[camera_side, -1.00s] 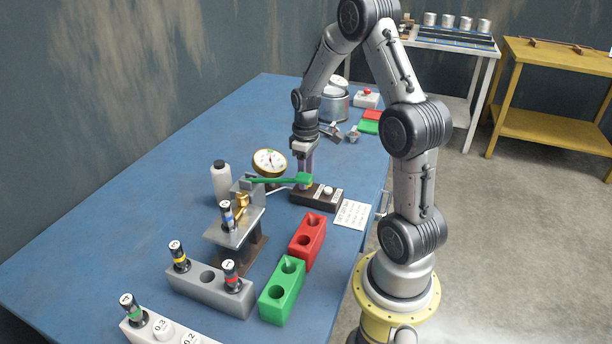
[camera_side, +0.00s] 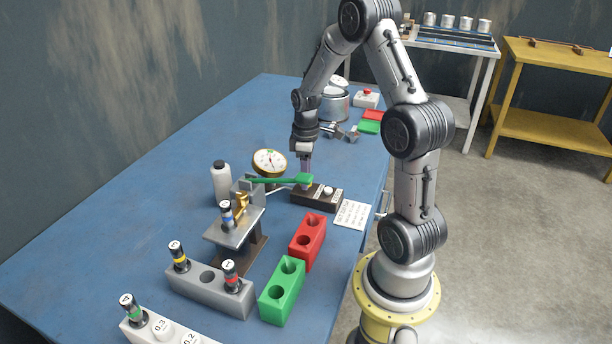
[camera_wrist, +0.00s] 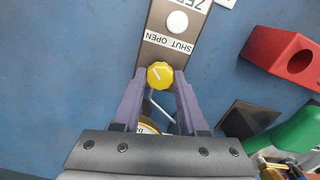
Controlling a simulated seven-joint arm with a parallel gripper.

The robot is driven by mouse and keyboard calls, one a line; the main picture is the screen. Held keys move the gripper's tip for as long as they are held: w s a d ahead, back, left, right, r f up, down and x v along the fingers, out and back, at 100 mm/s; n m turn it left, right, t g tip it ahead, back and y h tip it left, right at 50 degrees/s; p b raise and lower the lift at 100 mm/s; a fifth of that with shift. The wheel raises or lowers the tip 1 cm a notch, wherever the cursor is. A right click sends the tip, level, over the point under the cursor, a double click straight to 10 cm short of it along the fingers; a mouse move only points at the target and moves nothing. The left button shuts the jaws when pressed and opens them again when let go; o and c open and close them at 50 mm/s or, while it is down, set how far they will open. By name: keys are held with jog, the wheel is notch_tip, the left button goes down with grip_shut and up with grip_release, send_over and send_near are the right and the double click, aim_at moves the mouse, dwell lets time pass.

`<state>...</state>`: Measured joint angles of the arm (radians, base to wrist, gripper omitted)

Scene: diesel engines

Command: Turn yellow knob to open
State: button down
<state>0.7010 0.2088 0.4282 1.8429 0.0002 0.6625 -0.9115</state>
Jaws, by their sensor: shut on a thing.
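The yellow knob (camera_wrist: 160,75) sits at the end of a dark control box (camera_wrist: 174,42), between the tips of my purple gripper fingers (camera_wrist: 160,79). The fingers are shut on it from both sides. A light pointer line shows on the knob's top. A "SHUT OPEN" label (camera_wrist: 167,42) lies beside it on the box. In the side view my gripper (camera_side: 306,182) reaches straight down to the left end of the control box (camera_side: 319,199). The knob is mostly hidden there behind the green lever.
The green lever (camera_side: 280,181) of the metal test stand (camera_side: 236,229) passes close in front of my fingers. A dial gauge (camera_side: 269,162) stands to the left. Red (camera_side: 307,240) and green (camera_side: 283,291) blocks lie nearer the camera. A white card (camera_side: 351,215) lies right of the box.

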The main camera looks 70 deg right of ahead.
jog(key=shift+c, duration=2.2)
grip_release()
notch_tip(320, 180, up, 14)
